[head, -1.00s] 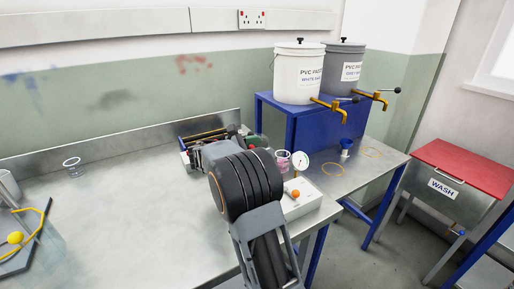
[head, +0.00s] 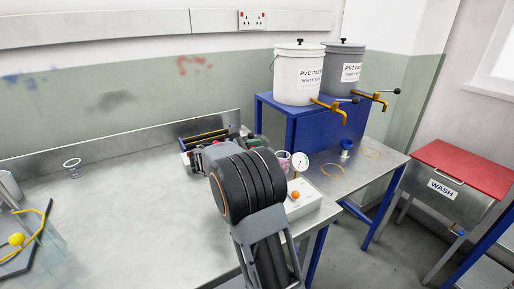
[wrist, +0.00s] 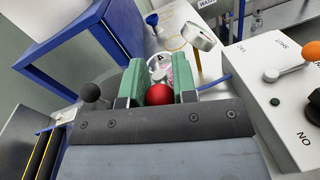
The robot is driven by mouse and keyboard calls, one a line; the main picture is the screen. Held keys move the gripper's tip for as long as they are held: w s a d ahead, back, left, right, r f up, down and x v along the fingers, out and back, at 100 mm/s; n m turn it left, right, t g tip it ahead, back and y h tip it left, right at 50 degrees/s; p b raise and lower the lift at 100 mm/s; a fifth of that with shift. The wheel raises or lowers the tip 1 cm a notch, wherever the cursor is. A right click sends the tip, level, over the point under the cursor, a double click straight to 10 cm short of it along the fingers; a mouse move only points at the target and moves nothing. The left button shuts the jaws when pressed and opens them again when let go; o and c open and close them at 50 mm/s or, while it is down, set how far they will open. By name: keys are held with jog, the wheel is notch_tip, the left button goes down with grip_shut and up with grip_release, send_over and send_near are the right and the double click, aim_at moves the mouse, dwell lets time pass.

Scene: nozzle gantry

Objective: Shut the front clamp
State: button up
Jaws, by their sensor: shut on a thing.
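My gripper (wrist: 158,78) has two green fingers, closed on a red ball knob (wrist: 159,95) between them in the wrist view. The knob's stem and the clamp it belongs to are hidden by the gripper body. A black ball knob (wrist: 90,92) stands apart to the left of the fingers. In the head view the gantry (head: 205,139), with a dark and yellow bar, sits at the back of the bench. My arm covers its right part, so the clamp's position cannot be told.
A white control box (head: 301,201) with an orange knob and a round gauge (head: 302,160) stand right of my arm. A cup with pink content (wrist: 184,72) is just beyond the fingers. A blue stand (head: 290,125) holds two paste buckets.

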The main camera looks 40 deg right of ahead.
jog(key=n+t+y+b, duration=0.2)
jog(key=n+t+b, duration=0.2)
jog(key=t+b, duration=0.2)
jog(key=s+d+f+n+t+y+b, duration=0.1)
jog(key=n+t+y+b, duration=0.2)
jog(key=n+t+b, duration=0.2)
jog(key=s+d+n+t+y+b, duration=0.1)
jog(key=n+t+y+b, duration=0.1)
jog(key=n+t+b, duration=0.3)
jog(key=shift+s+d+f+t+b, duration=0.15)
jog(key=shift+t+b, duration=0.75)
jog(key=shift+b, duration=1.05)
jog(key=shift+s+t+b, duration=0.1)
jog(key=shift+t+b, duration=0.8)
jog(key=shift+b, duration=1)
jog(key=shift+d+r+n+t+y+b, duration=0.2)
jog(key=shift+n+t+y+b, duration=0.3)
jog(key=shift+y+b, duration=0.55)
jog(key=shift+d+r+n+t+y+b, duration=0.1)
jog(key=shift+r+n+t+y+b, duration=0.1)
jog(key=shift+n+y+b, duration=0.25)
jog(key=shift+r+n+t+y+b, duration=0.1)
jog(key=shift+n+t+y+b, duration=0.15)
jog(key=shift+n+y, duration=0.25)
jog(key=shift+r+n+y, duration=0.1)
jog(key=shift+n+y, duration=0.15)
jog(key=shift+y, duration=0.15)
jog(key=shift+s, duration=0.1)
